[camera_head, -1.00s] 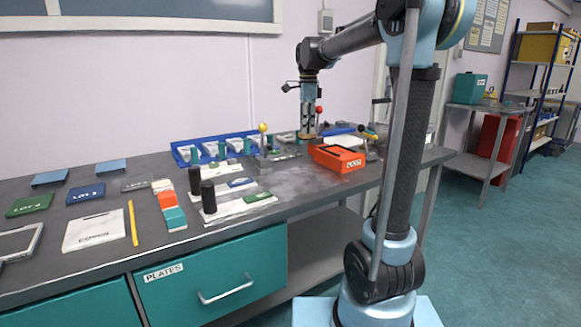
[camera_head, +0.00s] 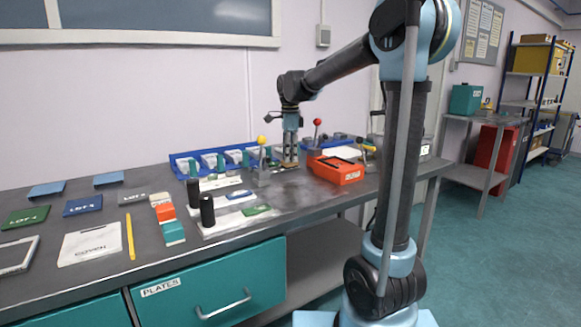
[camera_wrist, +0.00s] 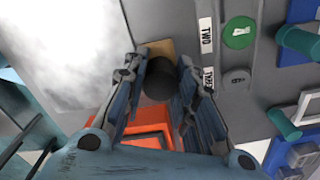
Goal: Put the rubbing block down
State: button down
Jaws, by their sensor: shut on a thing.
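The rubbing block has a dark round handle (camera_wrist: 160,82) and a tan base, which shows past it in the wrist view. My gripper (camera_wrist: 159,66) is shut on the handle, one finger on each side. In the head view my gripper (camera_head: 290,158) points down over the back of the bench (camera_head: 300,192), between the yellow-knobbed lever and the orange box. The tan base (camera_head: 289,165) shows small under the fingers there. I cannot tell whether it touches the bench top.
An orange box (camera_head: 337,171) stands just right of my gripper. Levers with a yellow knob (camera_head: 261,140) and a red knob (camera_head: 317,122) stand close by. A blue tray (camera_head: 183,157) lies behind to the left. Black cylinders (camera_head: 207,210) stand on white plates in front.

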aim_at(290, 163)
jog(key=shift+f, duration=2.05)
jog(key=c, duration=1.3)
grip_release()
notch_tip(290, 163, up, 12)
jog(key=shift+r, duration=0.1)
